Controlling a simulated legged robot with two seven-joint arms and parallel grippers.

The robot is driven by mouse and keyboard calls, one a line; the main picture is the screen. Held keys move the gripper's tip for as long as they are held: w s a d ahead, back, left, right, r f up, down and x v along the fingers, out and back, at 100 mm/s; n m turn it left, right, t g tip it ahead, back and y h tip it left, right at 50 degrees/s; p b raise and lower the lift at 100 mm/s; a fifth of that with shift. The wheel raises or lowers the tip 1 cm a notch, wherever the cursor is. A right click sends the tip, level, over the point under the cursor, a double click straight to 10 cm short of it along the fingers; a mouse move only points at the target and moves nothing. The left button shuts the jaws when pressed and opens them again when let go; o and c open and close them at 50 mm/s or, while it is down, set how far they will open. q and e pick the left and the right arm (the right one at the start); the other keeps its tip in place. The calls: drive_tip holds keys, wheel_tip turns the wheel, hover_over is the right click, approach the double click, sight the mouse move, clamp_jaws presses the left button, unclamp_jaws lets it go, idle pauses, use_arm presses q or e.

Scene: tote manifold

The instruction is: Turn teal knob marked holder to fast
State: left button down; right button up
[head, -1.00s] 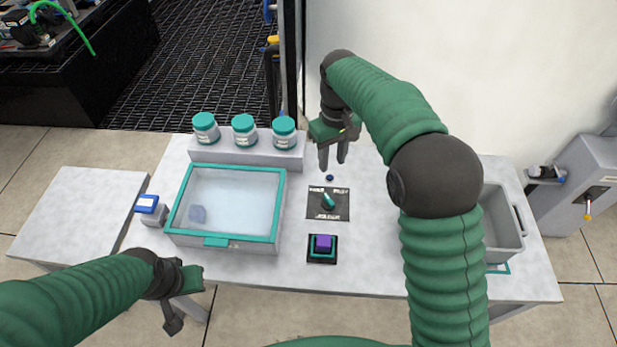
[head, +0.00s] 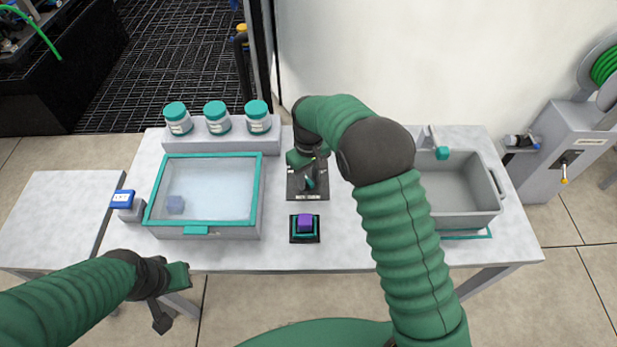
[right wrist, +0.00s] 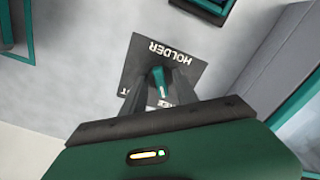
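The teal knob (head: 309,183) stands on a black plate (head: 307,195) in the middle of the table. In the right wrist view the knob (right wrist: 158,82) points along the plate (right wrist: 170,55), whose word HOLDER appears upside down; other lettering is partly hidden by my gripper. My right gripper (head: 306,176) is down at the knob, its two fingers (right wrist: 158,98) on either side of it with gaps showing, so it looks open. Contact with the knob cannot be made out. My left gripper (head: 170,298) hangs in front of the table, away from the knob; its finger opening is unclear.
A purple-topped button (head: 304,224) sits just in front of the plate. A teal-rimmed clear-lidded box (head: 258,205) is to the left, with teal-capped jars (head: 217,118) behind. A grey tub (head: 487,212) stands right of my right arm. A blue-and-white device (head: 122,199) is at the left edge.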

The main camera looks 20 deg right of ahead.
drive_tip(key=shift+d, duration=0.1)
clamp_jaws()
drive_tip(key=shift+r, duration=0.1)
drive_tip(key=m+p, duration=0.2)
drive_tip(key=shift+r+m+p, duration=0.2)
drive_tip(key=shift+m+p, duration=0.1)
drive_tip(key=shift+p, duration=0.05)
drive_tip(key=m+p, duration=0.2)
drive_tip(key=m, duration=0.1)
drive_tip(key=shift+a+m+p, duration=0.25)
drive_tip(key=shift+m+p, duration=0.05)
drive_tip(key=m+p, duration=0.2)
drive_tip(key=m, duration=0.2)
drive_tip(key=shift+a+f, duration=0.1)
drive_tip(key=shift+w+m+p, duration=0.1)
drive_tip(key=shift+m+p, duration=0.7)
drive_tip(key=shift+m, duration=1)
drive_tip(key=shift+f, duration=0.1)
